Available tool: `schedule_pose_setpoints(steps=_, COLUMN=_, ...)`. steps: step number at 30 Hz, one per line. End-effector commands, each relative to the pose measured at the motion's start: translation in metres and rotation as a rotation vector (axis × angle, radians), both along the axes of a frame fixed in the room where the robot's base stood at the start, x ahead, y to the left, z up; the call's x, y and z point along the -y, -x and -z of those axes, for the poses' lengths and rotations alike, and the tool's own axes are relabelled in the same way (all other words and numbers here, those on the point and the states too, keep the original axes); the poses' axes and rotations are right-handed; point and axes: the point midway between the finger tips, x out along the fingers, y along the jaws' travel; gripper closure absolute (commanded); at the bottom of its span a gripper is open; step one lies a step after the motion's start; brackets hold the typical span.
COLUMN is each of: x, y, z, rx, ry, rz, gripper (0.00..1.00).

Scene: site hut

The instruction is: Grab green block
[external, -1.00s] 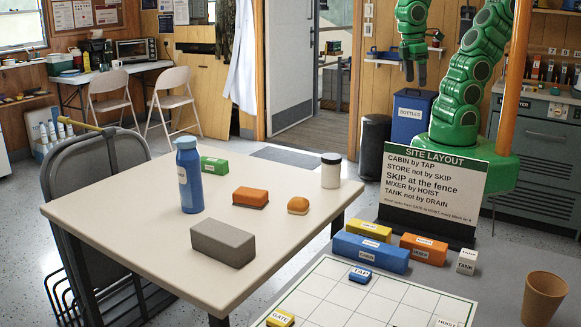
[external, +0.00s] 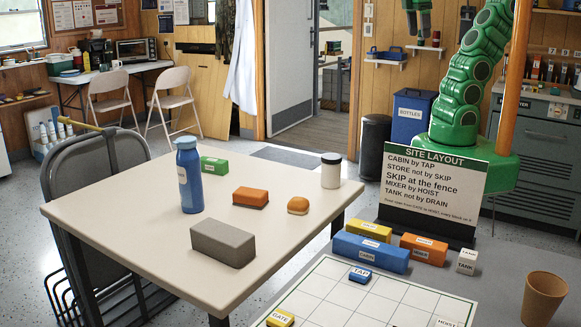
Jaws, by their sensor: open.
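The green block (external: 214,165) lies on the far part of the cream table, just behind and to the right of the blue bottle (external: 189,175). It has a small white label on its near side. My gripper (external: 421,40) is open and empty, high at the top of the external view, far to the right of the green block and well above the tables. Part of my green arm above it is cut off by the top edge.
The cream table (external: 130,216) also bears a grey block (external: 222,243), an orange block (external: 250,197), a bun-like item (external: 298,205) and a white jar (external: 331,170). A sign (external: 430,192), labelled blocks, a grid board (external: 330,290) and a brown cup (external: 543,298) stand on the nearer right table.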

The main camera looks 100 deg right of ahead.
Motion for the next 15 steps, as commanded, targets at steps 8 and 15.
schedule_pose_setpoints(steps=8, x=0.0, y=-0.001, z=-0.027, rx=0.002, ry=0.0, rz=0.0, gripper=0.28)
schedule_pose_setpoints(steps=15, x=0.017, y=-0.025, z=-0.029, rx=0.032, ry=0.044, rz=-0.052, gripper=0.28)
